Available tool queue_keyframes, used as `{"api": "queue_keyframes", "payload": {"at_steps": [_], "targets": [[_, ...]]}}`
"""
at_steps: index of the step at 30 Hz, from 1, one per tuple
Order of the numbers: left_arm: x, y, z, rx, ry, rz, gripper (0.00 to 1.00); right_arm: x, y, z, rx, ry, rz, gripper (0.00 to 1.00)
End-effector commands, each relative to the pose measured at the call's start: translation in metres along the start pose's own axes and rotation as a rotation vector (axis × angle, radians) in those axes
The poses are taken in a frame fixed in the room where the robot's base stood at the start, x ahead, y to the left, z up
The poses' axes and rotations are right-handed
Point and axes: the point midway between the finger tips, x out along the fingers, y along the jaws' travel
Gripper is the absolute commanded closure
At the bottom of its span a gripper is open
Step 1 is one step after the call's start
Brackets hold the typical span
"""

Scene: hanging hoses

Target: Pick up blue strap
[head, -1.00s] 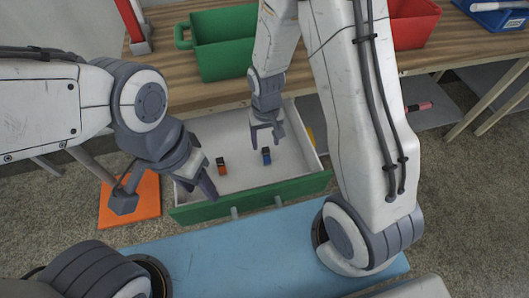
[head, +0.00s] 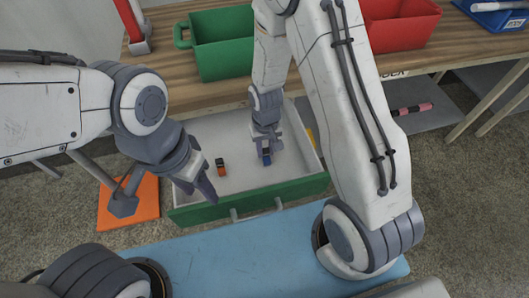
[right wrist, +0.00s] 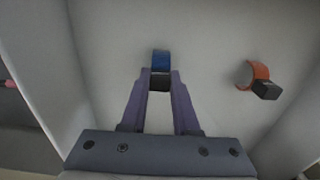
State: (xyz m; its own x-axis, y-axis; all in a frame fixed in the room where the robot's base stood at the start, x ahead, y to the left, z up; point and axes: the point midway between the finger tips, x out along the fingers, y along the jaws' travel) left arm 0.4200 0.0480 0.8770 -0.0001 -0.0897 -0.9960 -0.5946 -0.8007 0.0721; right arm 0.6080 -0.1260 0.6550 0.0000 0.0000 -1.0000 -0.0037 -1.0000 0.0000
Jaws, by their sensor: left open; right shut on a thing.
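The blue strap (head: 267,160) is a small rolled strap with a black buckle, inside the open drawer. It also shows in the right wrist view (right wrist: 161,60). My right gripper (head: 266,156) reaches down into the drawer and is shut on the strap, with a finger on each side of the black buckle in the right wrist view (right wrist: 160,84). The strap appears at floor level in the drawer. My left gripper (head: 170,203) is open and empty, near the drawer's left front corner.
An orange strap (head: 221,167) with a black buckle lies left of the blue one in the drawer; it shows at the right in the right wrist view (right wrist: 259,76). The white drawer has a green front (head: 255,199). A green bin (head: 222,45) and red bin (head: 400,24) stand on the wooden bench.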

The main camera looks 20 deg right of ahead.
Motion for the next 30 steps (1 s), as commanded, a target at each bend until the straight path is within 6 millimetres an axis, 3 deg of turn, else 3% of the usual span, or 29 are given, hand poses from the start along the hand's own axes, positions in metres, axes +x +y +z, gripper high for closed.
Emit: {"api": "queue_keyframes", "payload": {"at_steps": [7, 15, 21, 30], "targets": [[-0.003, 0.000, 0.000, 0.000, 0.000, 0.000, 0.50, -0.013, 0.000, -0.001, 0.000, 0.003, -0.001, 1.00], [-0.015, 0.001, -0.001, 0.000, 0.000, 0.000, 0.50, -0.067, 0.000, -0.001, 0.000, 0.005, -0.001, 1.00], [-0.019, 0.001, -0.001, 0.000, 0.000, 0.000, 0.50, -0.095, 0.000, -0.001, 0.000, 0.003, -0.001, 1.00], [-0.019, 0.001, -0.001, 0.000, 0.000, 0.000, 0.50, -0.100, 0.000, 0.000, 0.000, 0.000, 0.000, 1.00]]}}
